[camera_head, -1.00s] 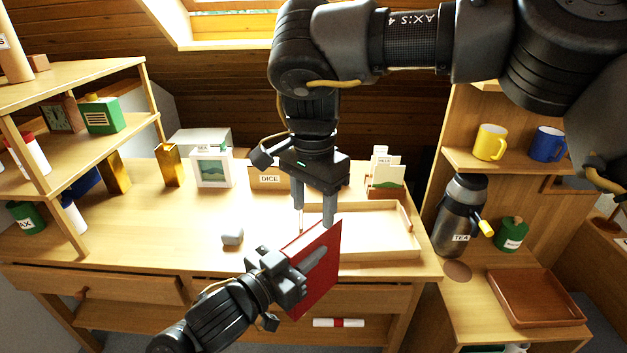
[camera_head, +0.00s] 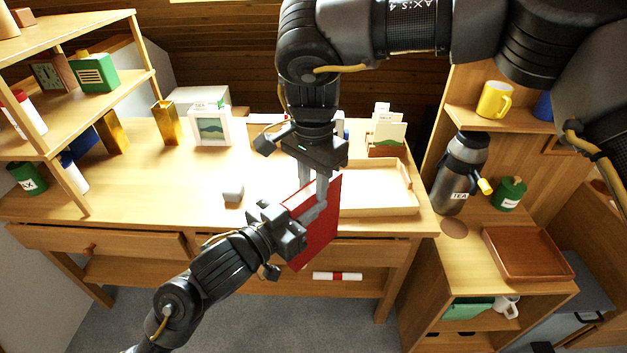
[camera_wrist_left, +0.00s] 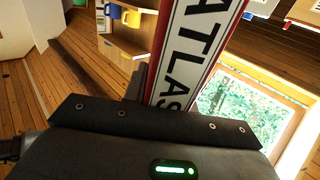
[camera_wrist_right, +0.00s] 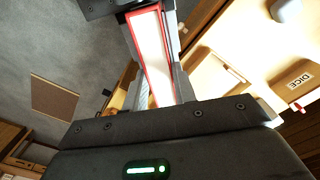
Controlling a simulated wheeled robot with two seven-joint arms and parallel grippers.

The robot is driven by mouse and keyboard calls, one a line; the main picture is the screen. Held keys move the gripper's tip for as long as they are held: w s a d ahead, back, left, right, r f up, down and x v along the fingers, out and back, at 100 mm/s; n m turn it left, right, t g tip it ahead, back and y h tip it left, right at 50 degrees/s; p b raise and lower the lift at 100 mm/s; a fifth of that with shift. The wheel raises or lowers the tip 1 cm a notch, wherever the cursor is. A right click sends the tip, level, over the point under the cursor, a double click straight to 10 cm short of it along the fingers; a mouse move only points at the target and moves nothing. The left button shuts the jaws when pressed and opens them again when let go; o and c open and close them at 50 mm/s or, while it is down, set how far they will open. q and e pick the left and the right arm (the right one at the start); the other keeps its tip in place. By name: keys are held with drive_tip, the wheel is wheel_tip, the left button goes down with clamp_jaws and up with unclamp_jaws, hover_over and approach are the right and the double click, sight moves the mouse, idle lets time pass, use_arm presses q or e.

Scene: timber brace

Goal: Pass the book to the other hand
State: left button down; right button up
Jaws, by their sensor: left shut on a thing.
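The red book (camera_head: 318,232) is held upright above the floor in front of the desk. Its spine reads ATLAS in the left wrist view (camera_wrist_left: 190,60). My left gripper (camera_head: 308,222) is shut on the book, reaching from the lower left. My right gripper (camera_head: 313,185) points down from above, with its fingers at the book's upper edge. In the right wrist view the book's pale page edge with red borders (camera_wrist_right: 153,55) lies between the right fingers. These look open around it; whether they touch the covers is hard to see.
A wooden tray (camera_head: 405,208) lies on the desk behind the book. Shelves with a flask (camera_head: 460,175) and a yellow mug (camera_head: 495,99) stand at right. An open drawer (camera_head: 105,240) juts out at the desk's front left.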

clamp_jaws()
use_arm(q)
drive_tip(key=c, duration=1)
unclamp_jaws()
drive_tip(key=shift+c, duration=0.2)
use_arm(e)
drive_tip(key=shift+a+r, duration=0.1)
use_arm(q)
drive_tip(key=v, duration=0.7)
drive_tip(key=shift+s+a, duration=0.15)
drive_tip(key=shift+a, duration=0.05)
drive_tip(key=shift+f, duration=0.1)
